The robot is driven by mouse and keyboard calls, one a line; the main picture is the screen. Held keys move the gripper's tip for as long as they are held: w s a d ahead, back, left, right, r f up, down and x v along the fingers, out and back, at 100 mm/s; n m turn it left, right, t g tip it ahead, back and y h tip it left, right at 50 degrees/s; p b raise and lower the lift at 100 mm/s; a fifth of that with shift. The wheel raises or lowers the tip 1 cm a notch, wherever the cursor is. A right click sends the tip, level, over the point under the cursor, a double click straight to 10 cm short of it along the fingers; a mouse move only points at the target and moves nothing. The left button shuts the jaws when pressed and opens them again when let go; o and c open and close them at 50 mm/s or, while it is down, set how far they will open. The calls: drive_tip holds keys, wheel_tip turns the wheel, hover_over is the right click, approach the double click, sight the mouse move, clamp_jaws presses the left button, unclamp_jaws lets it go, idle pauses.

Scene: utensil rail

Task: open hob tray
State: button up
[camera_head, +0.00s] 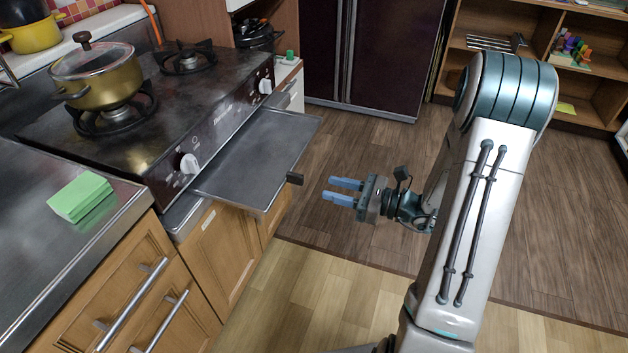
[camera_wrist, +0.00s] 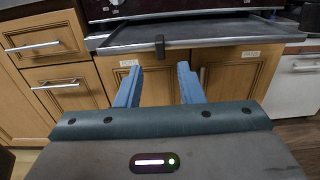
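The hob tray (camera_head: 262,158) is a flat dark metal tray under the hob (camera_head: 150,100). In the head view it is slid well out from the hob front. Its small black handle (camera_head: 295,179) sits at the middle of its front edge. In the wrist view the tray (camera_wrist: 200,34) and handle (camera_wrist: 160,45) show ahead of my gripper. My gripper (camera_head: 344,192) is to the right of the handle in the head view, apart from it. Its two blue fingers are spread with nothing between them; they also show in the wrist view (camera_wrist: 160,88).
A gold pot (camera_head: 100,82) stands on the left burner. Green sponges (camera_head: 80,196) lie on the left counter. Wooden cabinets with bar handles (camera_head: 130,305) are below. A dark fridge (camera_head: 375,55) and open shelves (camera_head: 540,50) stand behind. The floor around my gripper is clear.

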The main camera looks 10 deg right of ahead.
drive_tip(key=v, duration=0.5)
drive_tip(key=shift+s, duration=0.1)
idle(0.3)
drive_tip(key=s+a+r+n+g+h+p, duration=0.75)
drive_tip(key=s+r+n+g+p, duration=0.4)
drive_tip(key=r+n, duration=0.3)
drive_tip(key=s+d+r+n+t+h+p, duration=0.1)
drive_tip(key=d+r+n+t+h+p, duration=0.1)
drive_tip(key=r+n+h+p, duration=0.2)
drive_tip(key=s+d+r+n+t+h+p, duration=0.2)
drive_tip(key=r+n+t+h+p, duration=0.1)
drive_tip(key=r, duration=0.7)
drive_tip(key=shift+r+n+h+p, duration=0.3)
drive_tip(key=shift+n+h+p, duration=0.35)
drive_tip(key=shift+n+p, duration=0.35)
drive_tip(key=shift+s+t, duration=0.15)
drive_tip(key=shift+t, duration=0.1)
